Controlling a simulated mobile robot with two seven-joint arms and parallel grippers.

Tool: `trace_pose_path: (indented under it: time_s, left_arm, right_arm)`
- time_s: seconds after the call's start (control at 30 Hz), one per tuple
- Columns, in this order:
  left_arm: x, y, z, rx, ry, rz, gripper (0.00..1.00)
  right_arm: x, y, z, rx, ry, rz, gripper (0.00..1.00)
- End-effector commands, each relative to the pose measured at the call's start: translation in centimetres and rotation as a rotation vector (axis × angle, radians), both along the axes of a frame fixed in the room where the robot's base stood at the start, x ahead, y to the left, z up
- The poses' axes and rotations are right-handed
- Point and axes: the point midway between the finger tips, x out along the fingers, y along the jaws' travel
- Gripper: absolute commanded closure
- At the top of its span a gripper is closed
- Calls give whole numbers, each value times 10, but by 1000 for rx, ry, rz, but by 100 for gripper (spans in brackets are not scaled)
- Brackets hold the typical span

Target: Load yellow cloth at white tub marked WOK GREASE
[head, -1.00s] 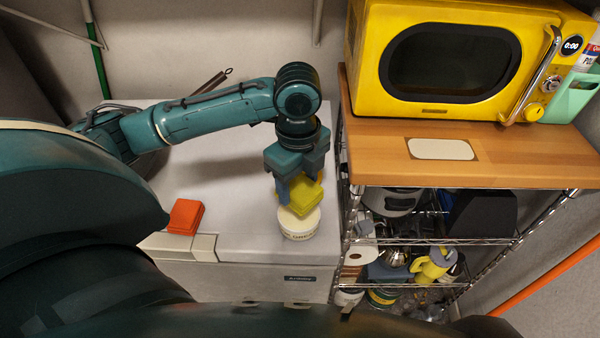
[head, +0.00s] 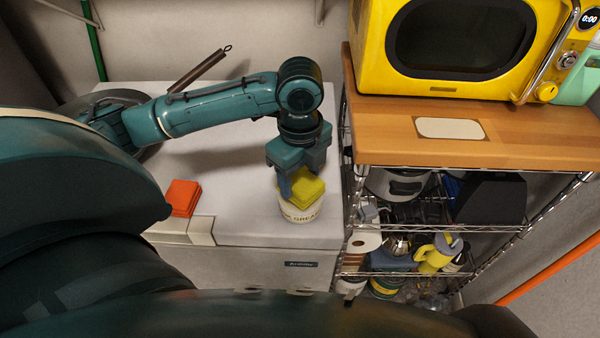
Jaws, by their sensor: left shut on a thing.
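The yellow cloth (head: 306,190) is a small folded block over the top of the white tub (head: 300,213) in the head view. The tub stands near the front right of the white lid surface, and part of its dark lettering shows. My left gripper (head: 297,180) points down and is shut on the cloth. The cloth hides much of the tub's top, so I cannot tell whether it rests on the tub or hangs just above it. My right gripper is not in view.
A folded orange cloth (head: 183,197) lies left on the white chest (head: 230,170). A pan with a handle (head: 202,69) is behind my arm. On the right, a wooden-topped wire rack (head: 480,138) holds a yellow microwave (head: 445,50). The chest's middle is clear.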

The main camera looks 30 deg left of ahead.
Motion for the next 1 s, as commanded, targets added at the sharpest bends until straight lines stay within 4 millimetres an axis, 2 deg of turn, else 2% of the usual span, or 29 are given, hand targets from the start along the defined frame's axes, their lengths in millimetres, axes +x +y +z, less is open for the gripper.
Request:
trace_pose_path:
  time_s: [1.0]
  left_arm:
    - [0,0,-10,0,1,0,61]
  right_arm:
    - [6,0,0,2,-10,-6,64]
